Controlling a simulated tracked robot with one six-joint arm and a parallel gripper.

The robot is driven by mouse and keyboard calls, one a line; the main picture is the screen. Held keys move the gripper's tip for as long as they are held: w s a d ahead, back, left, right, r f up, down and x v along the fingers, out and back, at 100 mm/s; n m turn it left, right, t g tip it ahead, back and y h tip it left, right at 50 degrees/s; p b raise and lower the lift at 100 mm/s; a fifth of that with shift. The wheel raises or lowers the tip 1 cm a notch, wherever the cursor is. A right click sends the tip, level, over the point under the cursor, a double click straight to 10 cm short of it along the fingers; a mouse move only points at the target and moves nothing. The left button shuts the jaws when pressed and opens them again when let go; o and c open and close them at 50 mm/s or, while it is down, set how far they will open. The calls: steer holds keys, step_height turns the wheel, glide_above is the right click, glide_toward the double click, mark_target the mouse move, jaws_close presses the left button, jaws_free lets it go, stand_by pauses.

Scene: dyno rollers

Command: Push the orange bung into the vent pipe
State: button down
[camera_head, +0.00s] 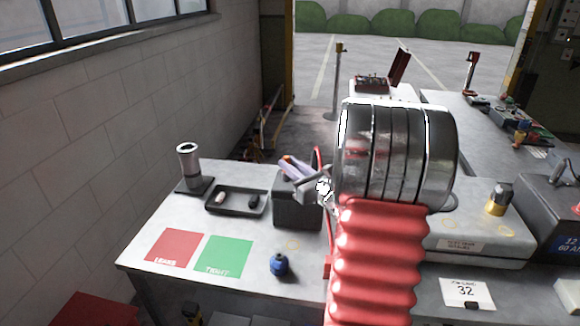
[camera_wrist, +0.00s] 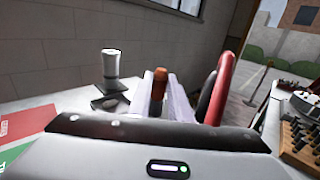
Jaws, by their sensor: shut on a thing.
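The orange bung (camera_wrist: 160,82) is between the two fingers of my gripper (camera_wrist: 162,98) in the wrist view, with its rounded top showing above them. My gripper (camera_head: 296,170) is shut on it, over a dark grey box in the head view, where the bung is hard to make out. An upright grey pipe (camera_head: 187,162), which looks like the vent pipe, stands on a dark base at the left back of the bench. It also shows in the wrist view (camera_wrist: 110,64), left of the bung and apart from it. Its open top is empty as far as I see.
A black tray (camera_head: 214,207) with small pieces lies between the pipe and the dark grey box (camera_head: 296,212). Red (camera_head: 174,247) and green (camera_head: 224,256) squares and a blue knobbed object (camera_head: 279,265) are in front. A brick wall (camera_head: 110,130) rises behind the bench's left side.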

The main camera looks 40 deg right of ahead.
steer(key=c, duration=1.6)
jaws_free()
steer(key=shift+f, duration=0.1)
steer(key=shift+o, duration=0.2)
steer(key=s+a, duration=0.1)
steer(key=s, duration=1.2)
steer(key=shift+s+a, duration=0.35)
steer(key=shift+a, duration=0.05)
steer(key=shift+w+a, duration=0.1)
